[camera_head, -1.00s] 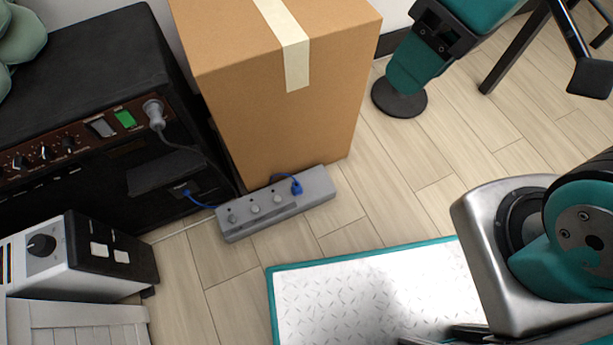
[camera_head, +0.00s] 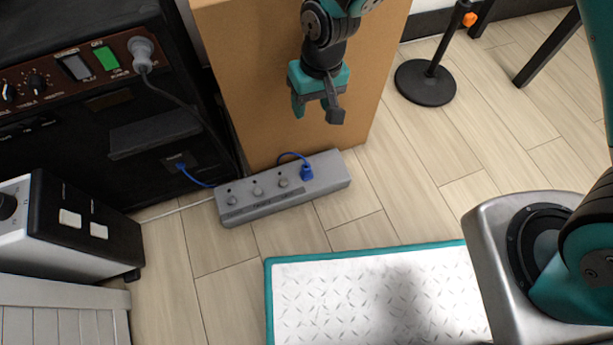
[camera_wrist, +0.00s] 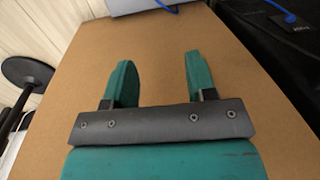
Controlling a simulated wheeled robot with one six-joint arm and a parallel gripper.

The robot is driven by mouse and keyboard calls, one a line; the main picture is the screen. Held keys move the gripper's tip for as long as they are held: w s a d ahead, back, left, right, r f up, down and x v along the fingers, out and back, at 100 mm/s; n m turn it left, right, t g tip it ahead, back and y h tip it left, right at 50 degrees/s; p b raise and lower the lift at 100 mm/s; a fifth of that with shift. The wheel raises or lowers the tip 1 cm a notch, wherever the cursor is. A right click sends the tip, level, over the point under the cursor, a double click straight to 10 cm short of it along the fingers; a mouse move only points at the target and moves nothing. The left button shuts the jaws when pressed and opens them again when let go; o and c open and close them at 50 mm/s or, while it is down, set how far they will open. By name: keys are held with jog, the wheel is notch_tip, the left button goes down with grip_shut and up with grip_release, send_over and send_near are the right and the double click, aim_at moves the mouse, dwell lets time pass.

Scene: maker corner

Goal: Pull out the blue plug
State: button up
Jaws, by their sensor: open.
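The blue plug (camera_head: 306,172) sits in the right end socket of a grey power strip (camera_head: 330,174) on the floor, in the head view. Its blue cord arcs to the left behind the strip. My gripper (camera_head: 317,114) is open and empty, above the plug and in front of the cardboard box. In the wrist view its two teal fingers (camera_wrist: 158,82) are apart over the box face. There the strip (camera_wrist: 140,5) shows only as an edge at the top, with a bit of blue cord; the plug itself is not clearly visible.
The cardboard box (camera_head: 240,70) stands right behind the strip. A black amplifier (camera_head: 120,175) with a blue cord plugged in low is at left. A white-topped mat (camera_head: 350,300) with teal edging lies in front. A round black stand base (camera_head: 425,82) is at right.

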jog(key=h+b, duration=0.1)
jog(key=b, duration=0.2)
send_over(307, 166)
notch_tip(307, 166, down, 18)
jog(key=shift+a, duration=0.1)
notch_tip(307, 166, down, 9)
jog(key=b, duration=0.6)
jog(key=shift+r+p, duration=0.1)
jog(key=shift+p, duration=0.2)
dwell(0.8)
jog(key=shift+c, duration=0.4)
grip_shut()
jog(key=shift+r+p, duration=2.95)
jog(key=shift+r, duration=0.05)
